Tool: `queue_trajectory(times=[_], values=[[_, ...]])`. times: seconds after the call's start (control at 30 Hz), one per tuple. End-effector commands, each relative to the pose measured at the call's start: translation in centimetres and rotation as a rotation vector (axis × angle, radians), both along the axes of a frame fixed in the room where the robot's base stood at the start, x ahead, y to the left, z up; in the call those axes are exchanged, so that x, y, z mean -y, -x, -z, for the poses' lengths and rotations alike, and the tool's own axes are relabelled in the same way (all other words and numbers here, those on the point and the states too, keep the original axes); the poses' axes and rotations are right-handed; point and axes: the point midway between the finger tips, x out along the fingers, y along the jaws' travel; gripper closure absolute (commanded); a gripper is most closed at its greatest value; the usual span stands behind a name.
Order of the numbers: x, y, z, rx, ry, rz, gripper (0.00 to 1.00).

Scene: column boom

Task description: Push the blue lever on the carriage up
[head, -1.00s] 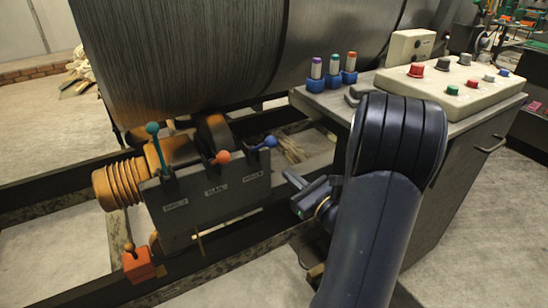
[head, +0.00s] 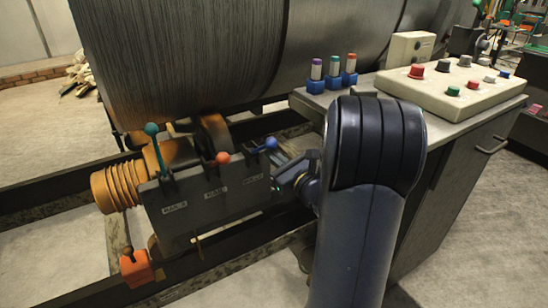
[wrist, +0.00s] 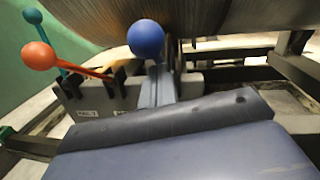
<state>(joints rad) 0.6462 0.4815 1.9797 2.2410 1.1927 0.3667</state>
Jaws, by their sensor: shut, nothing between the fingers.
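The grey carriage (head: 205,205) carries three levers in slots. The blue lever (head: 271,143) is the right one, with a round blue knob leaning to the right. In the wrist view its blue knob (wrist: 146,38) is just above and left of the narrow fingers. My gripper (head: 279,172) is shut and empty, close beside the blue lever at the carriage's right end, below the knob. It also shows in the wrist view (wrist: 168,85). I cannot tell whether the fingers touch the lever stem.
The orange lever (head: 223,158) and teal lever (head: 151,129) stand left of the blue one. The large drum (head: 200,60) hangs close behind the carriage. A control desk (head: 425,105) with buttons stands to the right. An orange block (head: 136,268) sits low at the left.

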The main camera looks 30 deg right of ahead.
Motion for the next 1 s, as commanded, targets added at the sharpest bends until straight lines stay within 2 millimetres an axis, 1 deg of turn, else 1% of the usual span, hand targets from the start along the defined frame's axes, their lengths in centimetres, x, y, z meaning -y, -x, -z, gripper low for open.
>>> queue_trajectory(times=[0.17, 0.37, 0.7, 1.0], values=[[0.0, -0.1, -0.5, -0.018, 0.0, 0.0, 1.0], [0.0, -0.5, -1.8, -0.079, 0.003, 0.0, 1.0], [-0.1, -2.0, -4.3, -0.256, 0.009, -0.002, 1.0], [-0.2, -3.6, -5.7, -0.417, 0.015, -0.001, 1.0]])
